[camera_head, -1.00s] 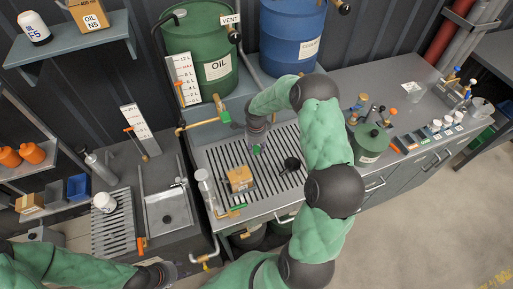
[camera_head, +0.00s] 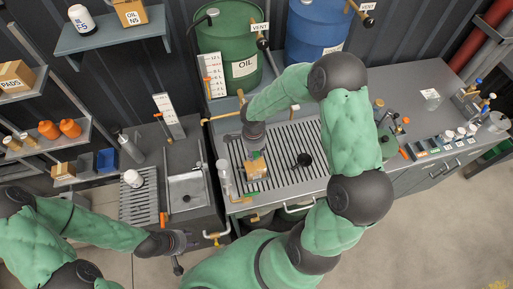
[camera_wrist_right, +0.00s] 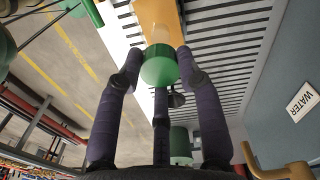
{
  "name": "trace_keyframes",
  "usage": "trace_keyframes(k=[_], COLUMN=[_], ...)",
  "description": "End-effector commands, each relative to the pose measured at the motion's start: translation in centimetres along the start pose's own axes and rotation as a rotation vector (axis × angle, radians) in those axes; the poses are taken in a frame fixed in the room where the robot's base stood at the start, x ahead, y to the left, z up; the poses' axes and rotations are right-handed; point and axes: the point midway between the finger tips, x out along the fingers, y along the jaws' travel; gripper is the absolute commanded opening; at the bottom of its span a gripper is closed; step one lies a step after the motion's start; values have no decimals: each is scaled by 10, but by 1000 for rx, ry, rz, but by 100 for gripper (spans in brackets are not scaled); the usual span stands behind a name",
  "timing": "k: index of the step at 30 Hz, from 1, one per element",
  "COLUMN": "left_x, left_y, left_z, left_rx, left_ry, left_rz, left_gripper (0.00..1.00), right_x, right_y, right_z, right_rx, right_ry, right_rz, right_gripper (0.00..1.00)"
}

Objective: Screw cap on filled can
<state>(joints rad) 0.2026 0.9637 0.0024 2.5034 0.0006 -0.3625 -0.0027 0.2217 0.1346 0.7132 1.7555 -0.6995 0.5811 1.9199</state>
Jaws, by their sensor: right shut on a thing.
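A green cap (camera_wrist_right: 160,66) sits between the three dark fingers of my right gripper (camera_wrist_right: 158,82), which is shut on it. In the head view my right gripper (camera_head: 256,152) hangs over the tan, box-like container (camera_head: 257,172) on the slatted grate. In the wrist view the container's tan face (camera_wrist_right: 170,14) shows just beyond the cap, with a pale round part in front of it. I cannot tell whether cap and container touch. My left gripper (camera_head: 178,262) is low, in front of the sink; its fingers are too small and dark to read.
A black funnel-like piece (camera_head: 303,160) stands on the slatted grate (camera_head: 285,187). A pale upright cylinder (camera_head: 224,178) stands left of the container. A green can (camera_head: 388,146) is partly hidden behind my right arm. The oil drum (camera_head: 229,45) and blue drum (camera_head: 316,35) stand behind.

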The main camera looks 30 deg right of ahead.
Motion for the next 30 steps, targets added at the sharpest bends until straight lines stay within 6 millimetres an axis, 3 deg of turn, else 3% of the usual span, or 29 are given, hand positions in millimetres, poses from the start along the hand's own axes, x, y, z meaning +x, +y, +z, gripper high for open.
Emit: trace_keyframes(k=[15, 30], left_x=[25, 29], left_y=[-9, -10], left_z=[-1, -1], left_rx=[0, 0], left_ry=[0, 0], left_rz=[0, 0], left_gripper=[40, 40], right_x=[34, 36], right_y=[-1, -1], right_z=[0, 0], right_rx=[1, 2], right_ry=[0, 0], right_rz=[-1, 0], right_gripper=[8, 8])
